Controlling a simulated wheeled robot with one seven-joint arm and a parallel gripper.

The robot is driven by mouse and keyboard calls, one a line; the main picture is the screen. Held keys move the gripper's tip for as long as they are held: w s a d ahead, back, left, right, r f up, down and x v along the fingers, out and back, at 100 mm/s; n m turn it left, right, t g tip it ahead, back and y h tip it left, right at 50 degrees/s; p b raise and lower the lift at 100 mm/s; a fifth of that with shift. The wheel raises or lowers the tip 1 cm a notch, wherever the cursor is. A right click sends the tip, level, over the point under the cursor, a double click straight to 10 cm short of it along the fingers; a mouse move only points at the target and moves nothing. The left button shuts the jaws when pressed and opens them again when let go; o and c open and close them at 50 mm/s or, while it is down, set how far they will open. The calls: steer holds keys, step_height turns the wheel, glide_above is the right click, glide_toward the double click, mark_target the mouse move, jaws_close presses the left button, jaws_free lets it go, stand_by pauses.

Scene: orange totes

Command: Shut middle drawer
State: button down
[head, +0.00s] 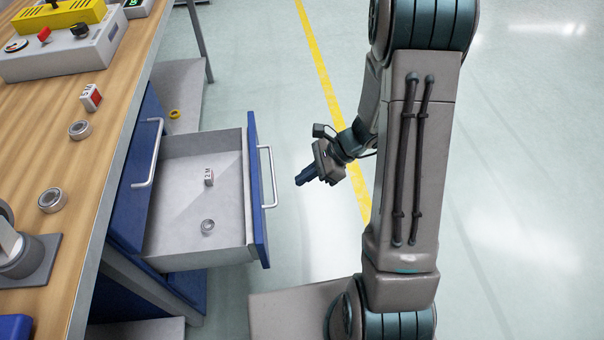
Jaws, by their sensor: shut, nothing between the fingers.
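A drawer (185,255) with grey sides and a blue front (256,190) stands pulled out from the blue cabinet under the workbench. Its pale bar handle (270,177) is on the outer face of the front. A small white block with dark marks (208,177) and a metal ring (207,226) lie inside. Another closed blue front with a handle (150,155) shows above it at the left. My gripper (299,182) is to the right of the drawer front, its dark fingers shut and empty, pointing left toward the handle with a small gap between.
The wooden workbench top (110,75) fills the left, with a grey control box (65,55), metal rings (53,200) and a red and white block (91,97). A yellow ring (174,114) lies on a grey shelf (190,85).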

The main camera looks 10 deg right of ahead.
mark_target(276, 202)
steer(key=x, duration=0.3)
steer(key=a+r+b+x, duration=0.1)
steer(key=x, duration=0.5)
steer(key=shift+a+r, duration=0.25)
steer(key=shift+r, duration=0.05)
steer(key=shift+a, duration=0.5)
